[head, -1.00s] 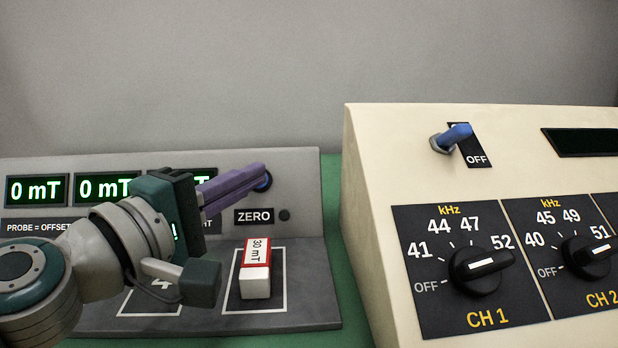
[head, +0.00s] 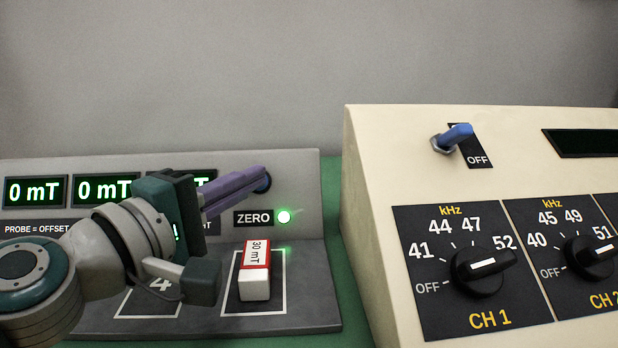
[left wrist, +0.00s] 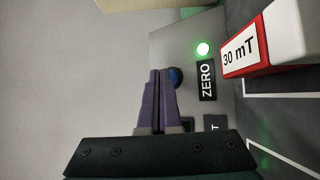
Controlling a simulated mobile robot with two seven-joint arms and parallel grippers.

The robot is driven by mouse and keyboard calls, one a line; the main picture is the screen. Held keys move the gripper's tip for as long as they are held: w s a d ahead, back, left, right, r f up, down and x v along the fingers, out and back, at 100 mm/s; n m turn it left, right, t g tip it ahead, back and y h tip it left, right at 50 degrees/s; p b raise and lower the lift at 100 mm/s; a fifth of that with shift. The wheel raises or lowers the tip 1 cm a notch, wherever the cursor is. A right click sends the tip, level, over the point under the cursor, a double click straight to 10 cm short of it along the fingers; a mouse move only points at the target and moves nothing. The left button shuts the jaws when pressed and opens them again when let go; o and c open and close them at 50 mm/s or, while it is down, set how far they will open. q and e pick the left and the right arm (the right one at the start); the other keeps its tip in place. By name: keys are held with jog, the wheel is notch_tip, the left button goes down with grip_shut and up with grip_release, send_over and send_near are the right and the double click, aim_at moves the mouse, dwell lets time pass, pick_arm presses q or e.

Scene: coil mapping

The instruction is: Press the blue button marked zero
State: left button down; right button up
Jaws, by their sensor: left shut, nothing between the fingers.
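The blue button (head: 263,183) sits on the grey panel above the ZERO label (head: 253,218), mostly covered by my fingertips. In the left wrist view the blue button (left wrist: 176,78) shows just past the fingertips. My left gripper (head: 262,172) has purple fingers shut together with nothing between them. Its tips are at the button and appear to touch it. In the left wrist view the left gripper (left wrist: 160,74) points at the panel. A small round lamp (head: 284,217) beside the label glows green. My right gripper is not in view.
A red and white block marked 30 mT (head: 255,271) stands in a white outlined square below the label. Lit displays read 0 mT (head: 35,190). A cream console (head: 375,215) with knobs and a blue toggle switch (head: 453,137) stands at the right.

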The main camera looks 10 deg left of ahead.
pick_arm(q)
jog(key=shift+s+r, duration=0.15)
jog(key=shift+s, duration=0.1)
jog(key=s+r+p, duration=0.1)
jog(key=s, duration=0.1)
jog(key=s+d+r+p, duration=0.1)
jog(key=p, duration=0.1)
jog(key=shift+s+d+r, duration=0.1)
jog(key=shift+s+r, duration=0.3)
jog(key=shift+s+d+r+p, duration=0.15)
jog(key=shift+s+r+p, duration=0.05)
jog(key=shift+s+p, duration=0.35)
